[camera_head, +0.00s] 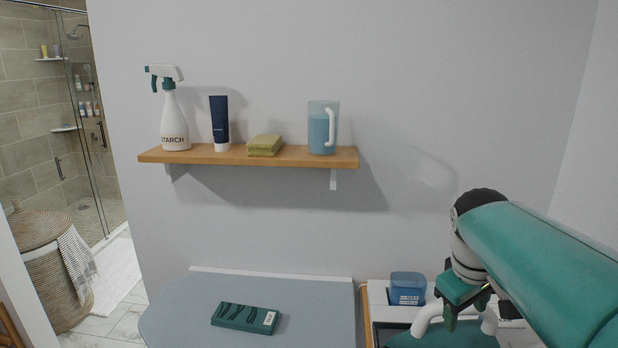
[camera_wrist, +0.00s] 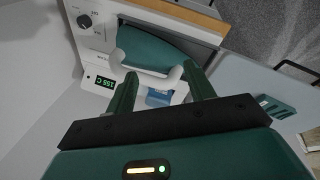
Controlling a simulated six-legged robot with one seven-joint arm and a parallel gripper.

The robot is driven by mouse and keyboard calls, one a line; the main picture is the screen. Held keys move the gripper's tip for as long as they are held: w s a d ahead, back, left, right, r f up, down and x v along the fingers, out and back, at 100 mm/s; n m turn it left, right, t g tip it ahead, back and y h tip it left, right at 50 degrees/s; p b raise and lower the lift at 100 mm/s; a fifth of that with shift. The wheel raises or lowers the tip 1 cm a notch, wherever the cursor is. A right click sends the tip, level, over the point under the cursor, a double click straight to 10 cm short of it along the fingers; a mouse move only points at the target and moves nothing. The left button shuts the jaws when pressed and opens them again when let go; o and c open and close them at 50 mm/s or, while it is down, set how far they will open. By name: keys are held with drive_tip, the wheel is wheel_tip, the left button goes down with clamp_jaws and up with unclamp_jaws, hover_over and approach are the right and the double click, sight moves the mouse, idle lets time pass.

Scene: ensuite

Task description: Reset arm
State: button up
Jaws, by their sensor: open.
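My gripper (camera_head: 467,305) hangs at the lower right in the camera_head view, at the end of my teal arm. In the wrist view its two green fingers (camera_wrist: 163,82) are spread apart, with nothing held between them. Beyond the fingertips is a teal iron-like appliance (camera_wrist: 150,50) with a white handle (camera_wrist: 146,72). The handle (camera_head: 428,317) also shows just below and beside my gripper in the camera_head view, partly hidden by it. I cannot tell whether the fingers touch the handle.
A wooden wall shelf (camera_head: 290,154) holds a spray bottle (camera_head: 174,118), a dark tube (camera_head: 219,122), a sponge (camera_head: 265,145) and a blue pitcher (camera_head: 321,130). A teal box (camera_head: 243,317) lies on the grey-blue board (camera_head: 180,310). A blue container (camera_head: 407,288) stands left of my gripper.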

drive_tip(key=s+a+f+m+t+y, duration=0.2)
drive_tip(key=s+a+f+m+t, duration=0.1)
drive_tip(key=s+a, duration=0.8)
drive_tip(key=shift+s+a+f+m+t, duration=0.35)
drive_tip(key=shift+s+f+m, duration=0.3)
drive_tip(key=shift+f, duration=0.3)
